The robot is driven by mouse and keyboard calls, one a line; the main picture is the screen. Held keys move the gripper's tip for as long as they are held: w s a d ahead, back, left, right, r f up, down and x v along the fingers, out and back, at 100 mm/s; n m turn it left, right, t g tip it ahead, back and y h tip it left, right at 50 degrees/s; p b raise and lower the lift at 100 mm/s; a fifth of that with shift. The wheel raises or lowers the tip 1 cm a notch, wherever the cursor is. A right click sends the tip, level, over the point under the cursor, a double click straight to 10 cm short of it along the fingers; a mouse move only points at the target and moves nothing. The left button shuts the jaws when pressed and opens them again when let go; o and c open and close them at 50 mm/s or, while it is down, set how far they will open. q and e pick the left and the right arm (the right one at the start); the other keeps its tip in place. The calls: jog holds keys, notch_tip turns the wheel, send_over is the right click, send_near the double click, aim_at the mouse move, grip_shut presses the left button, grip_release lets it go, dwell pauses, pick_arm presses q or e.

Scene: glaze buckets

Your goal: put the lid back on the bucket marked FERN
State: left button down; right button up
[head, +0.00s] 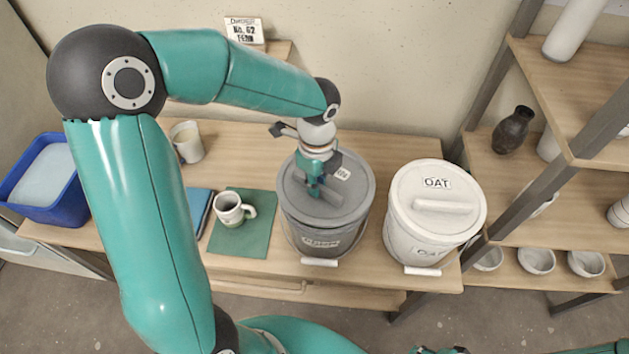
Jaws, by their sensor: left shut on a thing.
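The grey bucket (322,243) stands on the wooden table, with a label on its front that is too blurred to read surely. A grey lid (352,192) lies over its mouth. I cannot tell whether the lid is fully seated or just above the rim. The lid's own label is partly covered by my gripper. My left gripper (315,187) points down from above and is shut on the lid's bar handle. A small dark part at the bottom edge (438,350) seems to be my right gripper, mostly cut off by the frame.
A white bucket marked OAT (412,243), with its lid on, stands close to the right. A mug (230,208) stands on a green mat (240,240) to the left. Further left are a cream mug (187,142) and a blue tub (62,208). Shelves (560,195) with pottery stand right.

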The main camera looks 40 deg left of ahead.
pick_arm(q)
jog(key=shift+f+b, duration=0.55)
jog(key=shift+f, duration=0.35)
dwell(1.5)
jog(key=c, duration=0.6)
grip_release()
jog(key=shift+c, duration=0.2)
jog(key=shift+w+r, duration=0.1)
jog(key=shift+r+p, duration=3)
jog(key=shift+r, duration=0.5)
grip_shut()
jog(key=shift+f, duration=0.35)
